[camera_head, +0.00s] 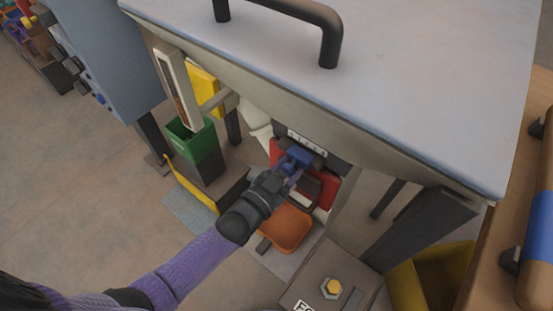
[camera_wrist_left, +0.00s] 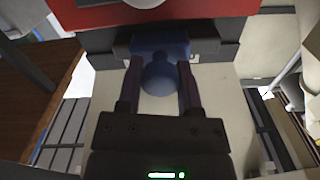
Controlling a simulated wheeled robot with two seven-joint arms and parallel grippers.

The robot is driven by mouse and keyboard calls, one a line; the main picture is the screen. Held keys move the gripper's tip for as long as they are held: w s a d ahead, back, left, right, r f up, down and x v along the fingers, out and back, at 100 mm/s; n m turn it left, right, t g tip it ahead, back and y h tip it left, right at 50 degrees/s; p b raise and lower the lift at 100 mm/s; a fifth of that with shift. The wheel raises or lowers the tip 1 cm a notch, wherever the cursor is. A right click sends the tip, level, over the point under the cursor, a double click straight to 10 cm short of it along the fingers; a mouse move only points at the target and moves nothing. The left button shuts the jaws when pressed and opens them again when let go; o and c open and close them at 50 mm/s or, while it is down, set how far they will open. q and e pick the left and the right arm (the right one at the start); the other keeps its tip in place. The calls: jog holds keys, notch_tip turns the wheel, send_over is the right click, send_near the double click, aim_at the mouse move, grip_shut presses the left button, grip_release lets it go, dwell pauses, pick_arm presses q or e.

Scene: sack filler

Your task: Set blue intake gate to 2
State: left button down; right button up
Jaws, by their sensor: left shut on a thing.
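The blue intake gate (camera_head: 300,155) shows as a small blue block with a knob under the machine's hood, just below a dark plate with pale markings (camera_head: 307,140). The markings are too small to read, so I cannot tell its setting. My left gripper (camera_head: 291,172) reaches in from the lower left and is shut on the blue knob. In the left wrist view the round blue knob (camera_wrist_left: 160,76) sits between the two fingers (camera_wrist_left: 159,88), with the blue block behind it. My right gripper is not in view.
Red panels (camera_head: 327,192) flank the gate, and an orange tray (camera_head: 286,229) lies below. The large grey hood (camera_head: 400,80) with a black handle overhangs the arm. A green bin (camera_head: 190,140) stands left. A box with a yellow button (camera_head: 331,287) is at the front.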

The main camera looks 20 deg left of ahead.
pick_arm(q)
jog(key=shift+d+f, duration=0.1)
jog(key=shift+c, duration=1.3)
grip_release()
jog(key=p+v, duration=0.3)
jog(key=v, duration=0.7)
jog(key=shift+p, duration=0.35)
